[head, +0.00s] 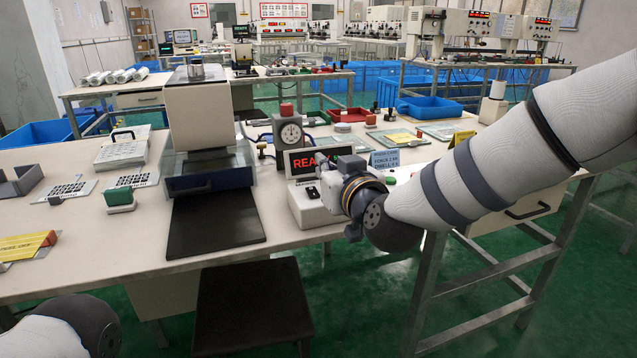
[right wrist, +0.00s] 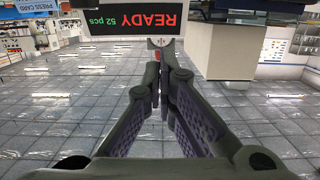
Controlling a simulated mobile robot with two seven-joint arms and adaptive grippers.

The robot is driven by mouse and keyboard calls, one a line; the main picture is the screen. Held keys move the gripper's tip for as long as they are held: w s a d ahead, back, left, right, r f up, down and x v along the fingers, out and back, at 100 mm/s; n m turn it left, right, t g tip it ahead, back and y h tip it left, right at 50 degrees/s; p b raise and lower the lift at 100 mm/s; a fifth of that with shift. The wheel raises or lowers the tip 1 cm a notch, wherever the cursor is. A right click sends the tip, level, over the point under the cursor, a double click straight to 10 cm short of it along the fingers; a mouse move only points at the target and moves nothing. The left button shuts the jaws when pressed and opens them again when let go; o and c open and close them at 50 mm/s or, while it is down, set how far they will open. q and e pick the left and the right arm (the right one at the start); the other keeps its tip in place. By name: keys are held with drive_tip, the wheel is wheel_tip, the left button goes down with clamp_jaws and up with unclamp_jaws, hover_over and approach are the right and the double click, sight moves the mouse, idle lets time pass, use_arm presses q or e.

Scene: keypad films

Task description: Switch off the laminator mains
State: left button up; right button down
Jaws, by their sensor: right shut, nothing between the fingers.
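A control box (head: 316,214) with a lit display (head: 318,162) reading "REA…" stands at the table's front edge, right of the press-like machine (head: 200,120) with its black plate. A small black switch-like part (head: 312,193) sits on the box top. In the right wrist view the display (right wrist: 132,18) is upside down and reads "READY 52 pcs". My right gripper (head: 324,164) is in front of the display, partly hidden by its own wrist. In the right wrist view its fingers (right wrist: 159,78) are shut and empty. Contact with the box cannot be told. My left gripper is out of view.
A dial gauge on a grey stand (head: 291,134) is behind the display. A blue card (head: 385,159) stands right of it. A dark stool (head: 252,305) stands in front of the table.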

sight(318, 195)
drive_tip(key=x, duration=0.4)
drive_tip(key=shift+s+f+b, duration=0.1)
drive_tip(key=shift+f+b, duration=0.15)
drive_tip(key=shift+b, duration=0.05)
wheel_tip(318, 195, down, 3)
drive_tip(key=shift+r, duration=0.2)
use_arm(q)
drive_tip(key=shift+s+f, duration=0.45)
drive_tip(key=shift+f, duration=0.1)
use_arm(e)
drive_tip(key=shift+f, duration=0.45)
drive_tip(key=shift+w, duration=0.2)
